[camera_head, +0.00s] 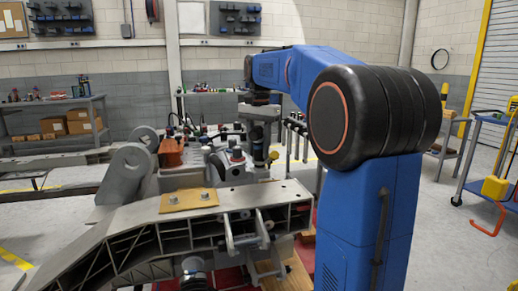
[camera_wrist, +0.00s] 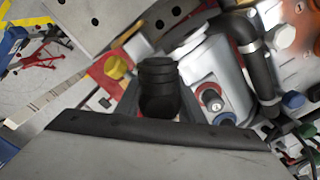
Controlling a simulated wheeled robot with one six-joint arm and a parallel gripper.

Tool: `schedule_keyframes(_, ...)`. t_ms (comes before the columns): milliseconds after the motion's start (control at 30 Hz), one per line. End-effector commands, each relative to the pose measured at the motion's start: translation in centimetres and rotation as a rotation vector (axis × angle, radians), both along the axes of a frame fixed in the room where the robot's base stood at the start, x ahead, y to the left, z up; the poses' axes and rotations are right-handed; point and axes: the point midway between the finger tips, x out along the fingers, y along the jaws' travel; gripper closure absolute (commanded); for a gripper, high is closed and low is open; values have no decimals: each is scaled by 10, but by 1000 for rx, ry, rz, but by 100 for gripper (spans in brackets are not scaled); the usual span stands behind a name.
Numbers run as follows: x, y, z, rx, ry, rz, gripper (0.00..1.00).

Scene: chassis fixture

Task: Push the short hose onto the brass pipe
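My gripper (camera_head: 260,150) hangs from the wrist over the middle of the chassis fixture, small in the head view. In the wrist view, a black ribbed cylinder, which looks like the short hose (camera_wrist: 158,85), sits between the fingers in front of the grey palm. The fingers appear closed on it, and its far end is hidden. I cannot pick out the brass pipe for certain in either view.
The grey chassis frame (camera_head: 125,222) fills the front left, with a tan plate (camera_head: 189,200) on it. In the wrist view, a yellow cap (camera_wrist: 115,67), a red-ringed fitting (camera_wrist: 211,98) and a bent black hose (camera_wrist: 257,62) stand close around. A blue cart (camera_head: 485,150) is at right.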

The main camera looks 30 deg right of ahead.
Motion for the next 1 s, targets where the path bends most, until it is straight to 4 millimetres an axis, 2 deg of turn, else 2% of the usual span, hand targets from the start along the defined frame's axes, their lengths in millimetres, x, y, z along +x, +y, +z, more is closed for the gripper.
schedule_keyframes(667,-4,-2,-5,2,21,-4,51)
schedule_keyframes(1000,-3,-2,23,-1,13,-4,49)
